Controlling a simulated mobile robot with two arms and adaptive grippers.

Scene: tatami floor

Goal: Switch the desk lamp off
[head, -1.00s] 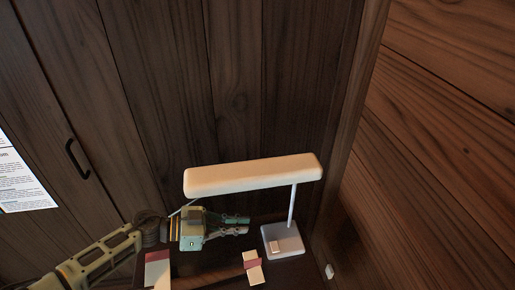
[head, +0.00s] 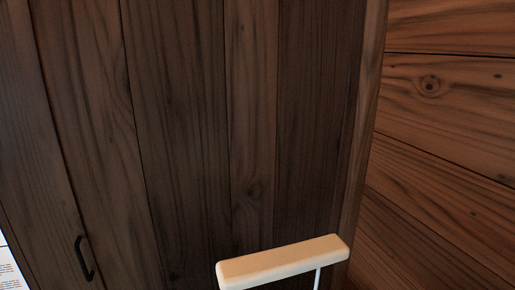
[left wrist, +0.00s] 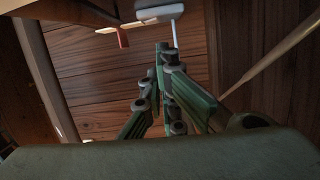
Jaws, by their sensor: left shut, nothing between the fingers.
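The desk lamp's long cream shade (head: 285,262) shows at the bottom of the head view, with a short piece of its thin post (head: 317,278) below it. The lamp's base and switch are outside the head view. In the left wrist view, a pale block that looks like the lamp base (left wrist: 160,13) is at the top, with a thin pale post (left wrist: 174,34). My left gripper (left wrist: 164,50) is shut and empty, its green fingers pointing toward that block. Contact cannot be judged. The switch cannot be made out, nor whether the lamp is lit. My right gripper is not in view.
Dark wooden panels (head: 180,130) with a black handle (head: 84,258) stand behind the lamp, and a plank wall (head: 450,130) is at the right. A small red-and-cream item (left wrist: 122,38) lies left of the block in the wrist view.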

